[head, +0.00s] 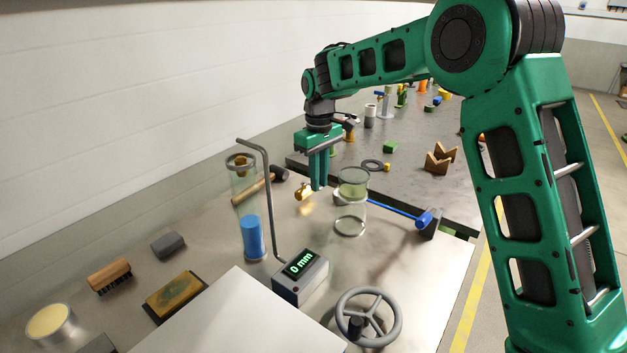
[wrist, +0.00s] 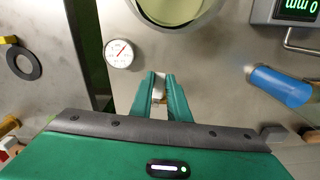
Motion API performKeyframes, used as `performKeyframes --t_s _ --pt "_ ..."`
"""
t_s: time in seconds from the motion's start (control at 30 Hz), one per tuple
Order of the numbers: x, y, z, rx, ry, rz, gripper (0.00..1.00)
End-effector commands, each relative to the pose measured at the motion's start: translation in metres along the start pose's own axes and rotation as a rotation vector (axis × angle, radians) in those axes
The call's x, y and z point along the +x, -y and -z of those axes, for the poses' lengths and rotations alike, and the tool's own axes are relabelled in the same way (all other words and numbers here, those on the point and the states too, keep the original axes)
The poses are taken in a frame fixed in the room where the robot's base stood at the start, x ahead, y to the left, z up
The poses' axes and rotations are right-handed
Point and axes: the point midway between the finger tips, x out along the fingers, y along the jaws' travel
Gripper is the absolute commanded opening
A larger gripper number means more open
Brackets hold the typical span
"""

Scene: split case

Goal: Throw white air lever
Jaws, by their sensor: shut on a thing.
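My gripper (head: 318,186) points down over the metal bench, beside a brass fitting (head: 303,192) and a clear glass vessel (head: 352,200). In the wrist view, the green fingers (wrist: 158,82) close on a small pale piece (wrist: 158,90), which I take to be the white air lever. Its full shape and angle are hidden by the fingers. A little brass shows lower down between the fingers. In the head view the fingers cover the lever.
A blue-filled glass cylinder (head: 251,225) and bent grey rod stand left. A display box (head: 301,276) reads 0 mm. A round dial gauge (wrist: 121,53) sits near the fingers.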

Motion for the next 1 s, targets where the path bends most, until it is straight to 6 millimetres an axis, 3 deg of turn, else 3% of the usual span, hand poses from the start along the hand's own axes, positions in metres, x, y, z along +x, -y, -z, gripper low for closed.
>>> performKeyframes --t_s 0.37,0.87,0.9,0.97,1.0 --pt "-0.0002 -0.0093 0.0049 -0.149 -0.013 -0.004 0.0" --pt "0.0 -0.0107 0.0049 -0.168 -0.012 -0.004 0.0" --pt "0.0 -0.0107 0.0048 -0.167 -0.012 -0.004 0.18" --pt "0.0002 -0.0109 0.0046 -0.167 -0.012 -0.004 0.32" --pt "0.0002 -0.0111 0.004 -0.166 -0.011 -0.004 0.34"
